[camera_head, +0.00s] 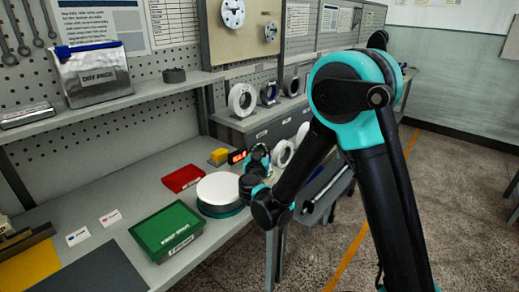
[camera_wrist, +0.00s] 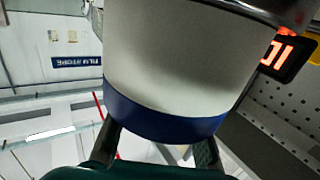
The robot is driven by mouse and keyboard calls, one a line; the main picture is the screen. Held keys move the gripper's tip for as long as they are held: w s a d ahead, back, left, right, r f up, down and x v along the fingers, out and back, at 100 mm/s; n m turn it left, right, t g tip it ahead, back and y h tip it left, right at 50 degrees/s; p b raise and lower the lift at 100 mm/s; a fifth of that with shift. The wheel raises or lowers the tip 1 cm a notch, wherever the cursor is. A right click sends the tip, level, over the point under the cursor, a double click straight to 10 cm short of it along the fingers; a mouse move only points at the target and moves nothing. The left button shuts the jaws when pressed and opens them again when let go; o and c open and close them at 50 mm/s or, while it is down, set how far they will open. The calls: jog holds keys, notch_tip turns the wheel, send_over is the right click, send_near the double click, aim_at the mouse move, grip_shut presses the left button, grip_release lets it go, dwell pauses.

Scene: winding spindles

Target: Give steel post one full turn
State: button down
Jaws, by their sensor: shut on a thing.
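A broad, smooth pale-grey cylinder with a dark blue band, which I take to be the steel post (camera_wrist: 180,60), fills the middle of the wrist view. A shiny metal rim shows at the top of that view. My gripper (camera_wrist: 158,148) has dark fingers on either side of the blue band and is shut on the post. In the head view my gripper (camera_head: 254,172) is at the bench's right edge, beside a white-topped round drum (camera_head: 220,188) with a dark green base. The post cannot be told apart there, and the finger contact is hidden.
An orange-lit display (camera_head: 237,157) stands just behind my gripper; it also shows in the wrist view (camera_wrist: 277,54). A yellow block (camera_head: 219,156), a red box (camera_head: 183,178) and a green box (camera_head: 166,229) sit on the bench.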

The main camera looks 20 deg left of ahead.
jog(key=shift+d+m+h, duration=0.2)
jog(key=shift+m+h, duration=0.4)
jog(key=shift+h, duration=0.3)
jog(key=c, duration=1.1)
grip_release()
jog(key=shift+s, duration=0.1)
jog(key=s+d, duration=0.1)
jog(key=s, duration=1)
jog(key=shift+s, duration=0.35)
